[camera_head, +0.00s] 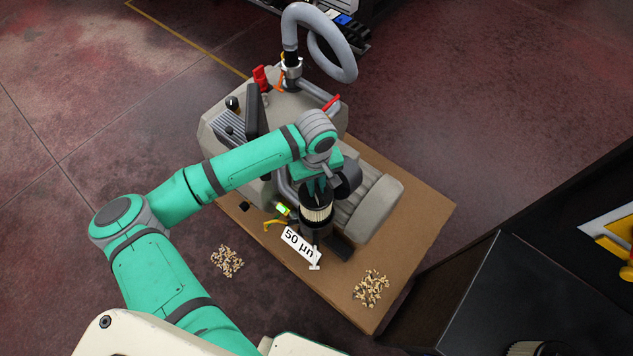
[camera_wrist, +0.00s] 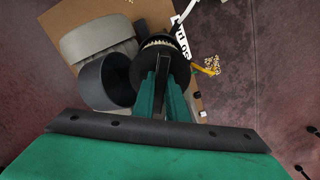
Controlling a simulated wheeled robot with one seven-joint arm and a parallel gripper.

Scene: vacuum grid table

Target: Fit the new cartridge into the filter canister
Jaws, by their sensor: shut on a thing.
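My gripper (camera_head: 318,187) is shut on the top of a cartridge (camera_head: 317,213) with cream pleats and black ends. The cartridge looks upright. In the wrist view my fingers (camera_wrist: 162,78) close on its black top, and a strip of pleats (camera_wrist: 158,43) shows beyond. A white label reading "50 µm" (camera_head: 300,245) stands just below the cartridge in the head view. A filter canister is not clearly visible. It may be hidden beneath the cartridge and fingers, and I cannot tell whether the cartridge is inside or above it.
A grey machine (camera_head: 222,125) with hoses stands on a brown board (camera_head: 418,225). A dark round part (camera_wrist: 104,80) is close left of my fingers in the wrist view. Two piles of chips (camera_head: 227,262) lie nearby. Another pleated cartridge (camera_head: 535,348) shows at the bottom right edge.

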